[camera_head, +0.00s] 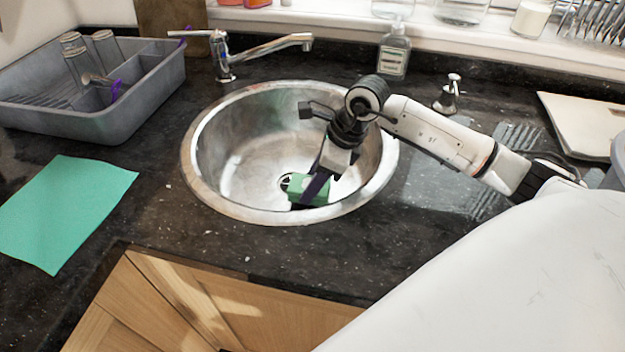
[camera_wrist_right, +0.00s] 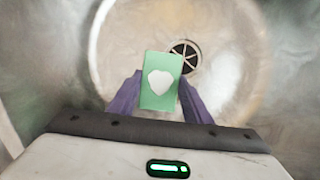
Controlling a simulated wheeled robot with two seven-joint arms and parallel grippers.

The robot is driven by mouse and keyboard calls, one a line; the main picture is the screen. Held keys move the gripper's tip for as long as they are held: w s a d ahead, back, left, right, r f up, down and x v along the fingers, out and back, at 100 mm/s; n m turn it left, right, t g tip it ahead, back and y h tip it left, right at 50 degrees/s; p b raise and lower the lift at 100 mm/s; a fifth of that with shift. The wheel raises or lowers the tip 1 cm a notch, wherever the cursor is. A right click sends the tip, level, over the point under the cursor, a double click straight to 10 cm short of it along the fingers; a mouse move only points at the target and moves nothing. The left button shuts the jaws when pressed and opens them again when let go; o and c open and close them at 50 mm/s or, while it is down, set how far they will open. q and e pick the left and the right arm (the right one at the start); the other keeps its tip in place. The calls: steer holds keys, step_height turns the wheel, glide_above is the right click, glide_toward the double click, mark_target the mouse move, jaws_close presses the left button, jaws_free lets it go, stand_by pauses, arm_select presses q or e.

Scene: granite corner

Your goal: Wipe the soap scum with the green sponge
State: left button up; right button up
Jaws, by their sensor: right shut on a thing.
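The green sponge (camera_head: 309,189) is low inside the round steel sink (camera_head: 222,207), near the drain. My right gripper (camera_head: 314,190) reaches down into the sink and is shut on the sponge. In the right wrist view the sponge (camera_wrist_right: 160,72) sits between the two purple-grey fingers of the gripper (camera_wrist_right: 158,98), with a pale heart-like patch on its face. The drain (camera_wrist_right: 184,54) lies just beyond it. I cannot tell whether the sponge touches the sink floor. Cloudy, whitish marks show on the steel bowl, but I cannot tell clearly which are soap scum. My left gripper is not in view.
A grey dish rack (camera_head: 140,103) with glasses stands at the left, with a green cloth (camera_head: 65,212) in front. A tap (camera_head: 262,50) and soap bottle (camera_head: 394,52) stand behind the sink. A pale board (camera_head: 590,125) lies at the right. The front counter strip is clear.

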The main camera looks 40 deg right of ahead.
steer(key=shift+f+b, duration=0.85)
steer(key=shift+f, duration=0.15)
